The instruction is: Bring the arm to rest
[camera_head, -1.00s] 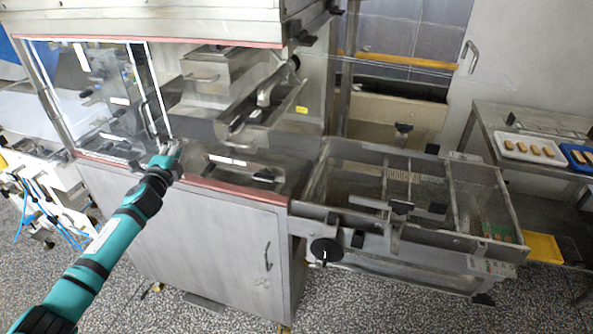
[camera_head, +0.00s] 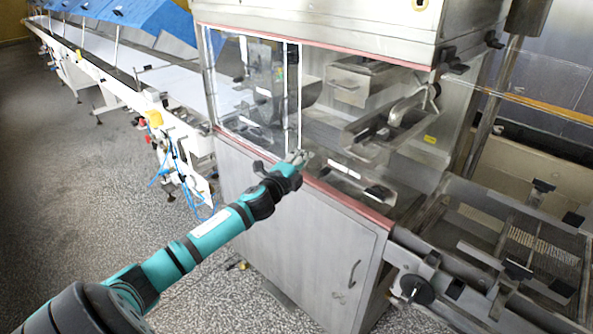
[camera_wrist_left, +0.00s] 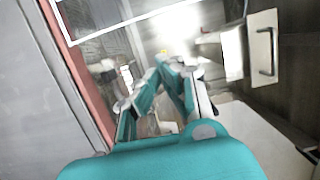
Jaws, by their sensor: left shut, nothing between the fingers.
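My left arm, teal with black joints, reaches from the bottom left of the head view to the front opening of the steel enrober machine (camera_head: 290,225). Its gripper (camera_head: 298,158) is at the red-edged sill, beside the right edge of the clear window panel (camera_head: 250,85). In the left wrist view the gripper (camera_wrist_left: 172,62) has its fingers together at the tips, with nothing held between them. The machine's inside shows beyond the fingertips. My right gripper is in neither view.
The red sill (camera_head: 350,202) runs close under the gripper. Inside the machine is a metal trough (camera_head: 378,132). A mesh conveyor frame (camera_head: 500,235) stands at the right, with a black knob (camera_head: 416,289). A long white conveyor (camera_head: 130,90) runs back at the left. Speckled floor is open at the left.

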